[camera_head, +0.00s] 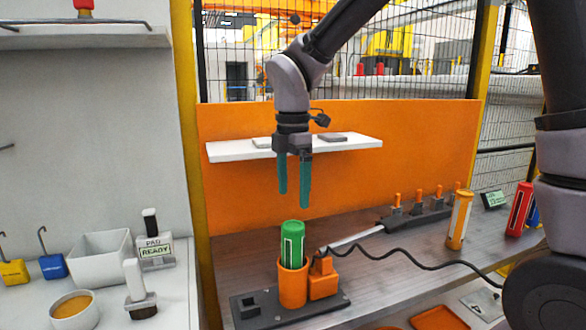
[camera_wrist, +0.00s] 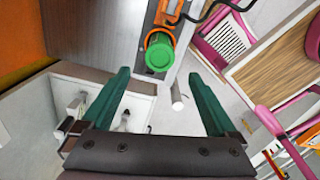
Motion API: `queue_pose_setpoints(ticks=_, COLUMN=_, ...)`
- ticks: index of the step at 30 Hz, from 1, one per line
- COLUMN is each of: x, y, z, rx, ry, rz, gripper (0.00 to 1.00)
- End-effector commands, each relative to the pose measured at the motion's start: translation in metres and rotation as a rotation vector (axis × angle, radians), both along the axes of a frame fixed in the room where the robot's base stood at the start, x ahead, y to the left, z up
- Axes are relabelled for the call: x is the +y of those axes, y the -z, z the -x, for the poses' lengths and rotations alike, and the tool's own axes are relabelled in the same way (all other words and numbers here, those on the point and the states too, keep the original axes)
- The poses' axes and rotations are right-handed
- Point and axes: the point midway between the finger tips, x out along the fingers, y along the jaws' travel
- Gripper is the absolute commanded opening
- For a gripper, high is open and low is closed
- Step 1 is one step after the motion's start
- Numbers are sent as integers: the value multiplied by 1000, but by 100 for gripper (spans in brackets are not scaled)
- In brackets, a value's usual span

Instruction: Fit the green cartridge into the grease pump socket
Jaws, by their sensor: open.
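The green cartridge (camera_head: 292,243) stands upright in the orange grease pump socket (camera_head: 293,285), its upper part showing above the rim. In the wrist view the green cartridge (camera_wrist: 160,56) shows its round top, with the orange socket (camera_wrist: 157,37) around it. How deep its lower end sits is hidden by the socket. My gripper (camera_head: 294,198) is open and empty, fingers pointing down, above the cartridge and apart from it. In the wrist view my gripper's two fingers (camera_wrist: 163,85) are spread wide with nothing between them.
The pump's dark base plate (camera_head: 275,316) is on the bench. A black hose (camera_head: 400,252) curls to the right. An orange-yellow cartridge (camera_head: 460,220) and a red one (camera_head: 519,208) stand further right. A white shelf (camera_head: 225,152) is behind my gripper. A white bin (camera_head: 100,258) is at left.

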Motion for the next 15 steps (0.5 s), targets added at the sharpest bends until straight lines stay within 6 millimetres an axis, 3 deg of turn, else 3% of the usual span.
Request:
queue_pose_setpoints(ticks=6, x=0, y=-39, z=-1, rx=-2, ry=1, rz=-1, gripper=94)
queue_pose_setpoints(ticks=15, x=0, y=-52, z=0, rx=0, ry=1, rz=0, gripper=94)
